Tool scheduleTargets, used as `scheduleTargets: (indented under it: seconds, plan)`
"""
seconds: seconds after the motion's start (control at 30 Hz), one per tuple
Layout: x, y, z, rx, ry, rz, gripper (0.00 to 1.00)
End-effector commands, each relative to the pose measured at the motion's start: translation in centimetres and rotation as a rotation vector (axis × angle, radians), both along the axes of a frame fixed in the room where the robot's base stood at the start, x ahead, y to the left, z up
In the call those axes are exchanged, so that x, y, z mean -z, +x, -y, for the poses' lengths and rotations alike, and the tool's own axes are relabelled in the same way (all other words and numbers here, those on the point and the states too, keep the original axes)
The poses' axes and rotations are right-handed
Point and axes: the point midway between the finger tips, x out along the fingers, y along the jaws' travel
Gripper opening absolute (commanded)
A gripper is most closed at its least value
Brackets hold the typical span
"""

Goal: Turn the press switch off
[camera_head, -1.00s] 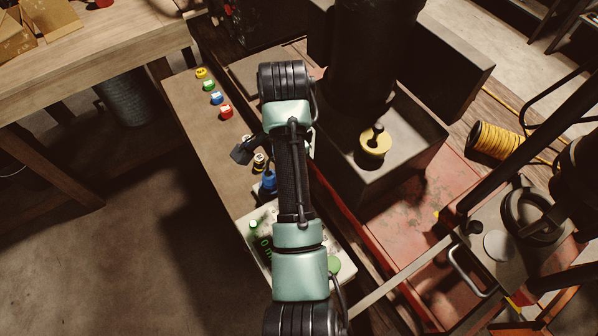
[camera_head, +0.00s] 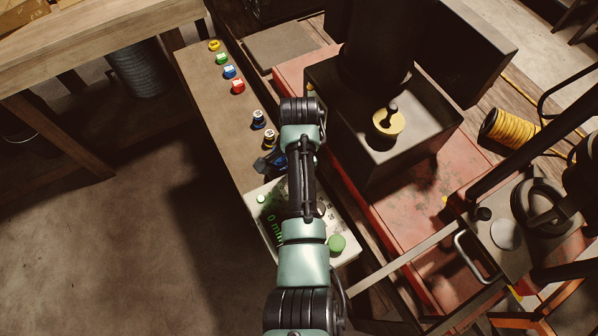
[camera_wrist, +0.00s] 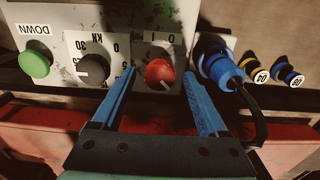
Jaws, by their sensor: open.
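The red round switch knob (camera_wrist: 160,73) sits on a white plate marked I and O in the wrist view. A short pale mark shows on its lower right face. My gripper (camera_wrist: 159,78) is open, with one blue finger on each side of the knob in the picture; I cannot tell whether they touch it. In the head view my gripper (camera_head: 268,163) is dark and small beside the control box (camera_head: 268,234), and my arm hides the knob.
A dark dial (camera_wrist: 92,69) and a green DOWN button (camera_wrist: 35,62) lie left of the knob in the wrist view. A blue plug (camera_wrist: 219,68) with a cable stands close to the right finger. Several coloured buttons, including a red one (camera_head: 238,87), line the bench.

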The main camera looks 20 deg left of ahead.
Motion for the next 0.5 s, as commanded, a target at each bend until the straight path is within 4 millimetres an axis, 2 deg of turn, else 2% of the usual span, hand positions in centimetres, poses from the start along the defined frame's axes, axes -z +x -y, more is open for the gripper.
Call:
scheduleTargets:
  seconds: [0.33, 0.5]
  plan:
    - [0.37, -0.01, 0.01, 0.0, 0.0, 0.0, 0.77]
    - [0.35, 0.0, 0.01, 0.0, 0.0, 0.0, 0.46]
